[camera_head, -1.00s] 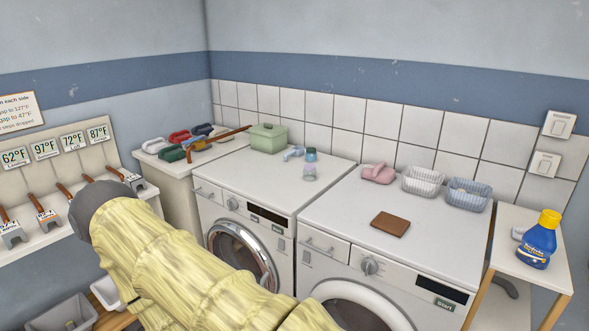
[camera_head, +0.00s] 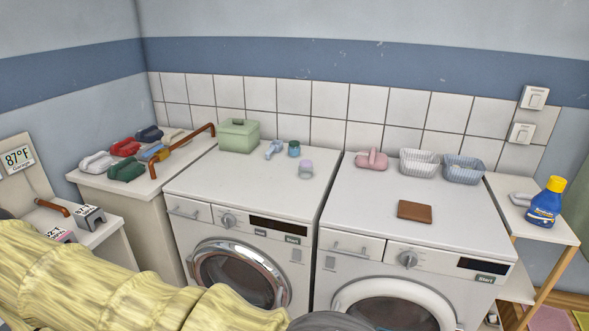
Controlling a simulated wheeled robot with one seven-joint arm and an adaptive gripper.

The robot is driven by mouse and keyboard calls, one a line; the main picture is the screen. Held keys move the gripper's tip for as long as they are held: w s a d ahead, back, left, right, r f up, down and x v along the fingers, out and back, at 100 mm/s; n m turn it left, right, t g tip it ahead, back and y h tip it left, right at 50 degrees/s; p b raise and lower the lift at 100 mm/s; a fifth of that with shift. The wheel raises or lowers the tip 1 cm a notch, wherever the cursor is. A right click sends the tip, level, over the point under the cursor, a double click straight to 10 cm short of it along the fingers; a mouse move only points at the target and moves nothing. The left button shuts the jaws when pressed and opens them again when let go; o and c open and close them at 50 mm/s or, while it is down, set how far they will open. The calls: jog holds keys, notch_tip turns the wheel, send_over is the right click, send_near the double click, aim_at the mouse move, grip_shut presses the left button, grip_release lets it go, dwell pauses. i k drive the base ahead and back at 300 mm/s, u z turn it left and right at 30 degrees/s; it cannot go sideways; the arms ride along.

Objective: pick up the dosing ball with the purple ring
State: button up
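A small pale dosing ball with a purple ring (camera_head: 305,169) stands on top of the left machine (camera_head: 235,185), near its right edge. A similar small item with a teal top (camera_head: 294,148) stands just behind it, and a light blue item (camera_head: 273,149) lies to the left of that. My arm in a yellow sleeve crosses the bottom left of the view, with a dark grey part at the bottom edge. My gripper is not in view, so I cannot see whether it is open or shut.
A green lidded box (camera_head: 239,136) and a bent brown pipe (camera_head: 185,146) are behind left. On the right machine (camera_head: 375,192) are a pink item (camera_head: 372,160), two baskets (camera_head: 419,163) (camera_head: 464,169) and a brown wallet-like block (camera_head: 414,211). A blue bottle (camera_head: 546,202) stands on the side table.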

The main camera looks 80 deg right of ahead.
aim_at(306, 168)
jog(key=z, duration=1.4)
